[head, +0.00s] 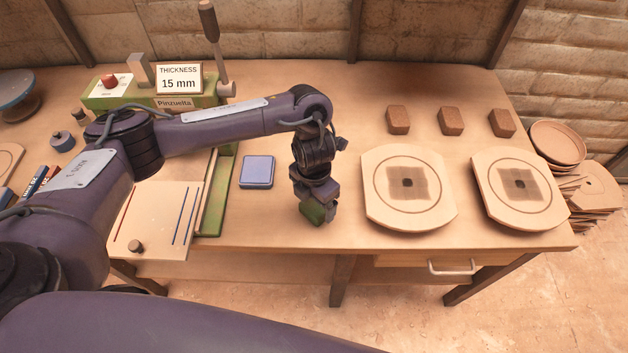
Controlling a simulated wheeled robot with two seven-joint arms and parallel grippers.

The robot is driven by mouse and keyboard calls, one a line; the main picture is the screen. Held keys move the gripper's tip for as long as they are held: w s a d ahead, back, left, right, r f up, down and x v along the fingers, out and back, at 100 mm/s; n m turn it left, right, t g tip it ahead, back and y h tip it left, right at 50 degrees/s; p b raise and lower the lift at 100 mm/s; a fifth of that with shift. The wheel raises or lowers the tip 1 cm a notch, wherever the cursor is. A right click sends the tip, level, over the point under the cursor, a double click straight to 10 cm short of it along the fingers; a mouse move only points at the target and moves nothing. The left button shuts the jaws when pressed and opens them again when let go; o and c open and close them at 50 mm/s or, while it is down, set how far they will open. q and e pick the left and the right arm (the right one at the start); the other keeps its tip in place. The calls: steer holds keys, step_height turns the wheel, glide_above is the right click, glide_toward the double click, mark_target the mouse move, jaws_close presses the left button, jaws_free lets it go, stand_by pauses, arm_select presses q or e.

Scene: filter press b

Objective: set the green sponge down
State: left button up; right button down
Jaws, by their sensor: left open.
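The green sponge (311,213) is at the front part of the wooden table, right of the blue pad. It sits directly under my left gripper (318,207), which points down from above. The left gripper is open around or just over the sponge, and its fingers hide part of it. The sponge appears to rest on the table top, though its underside is hard to see. My right gripper is not in view.
A blue square pad (257,171) lies left of the sponge. Two pale discs with dark square patches, the nearer one (408,188) and the farther one (519,187), lie to the right. Several brown blocks (451,121) stand behind them. A green press (124,97) stands back left.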

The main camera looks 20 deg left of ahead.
mark_target(314, 207)
arm_select(q)
step_height(314, 207, up, 9)
steer(key=p, duration=0.1)
steer(key=shift+s+f, duration=0.1)
stand_by(0.6)
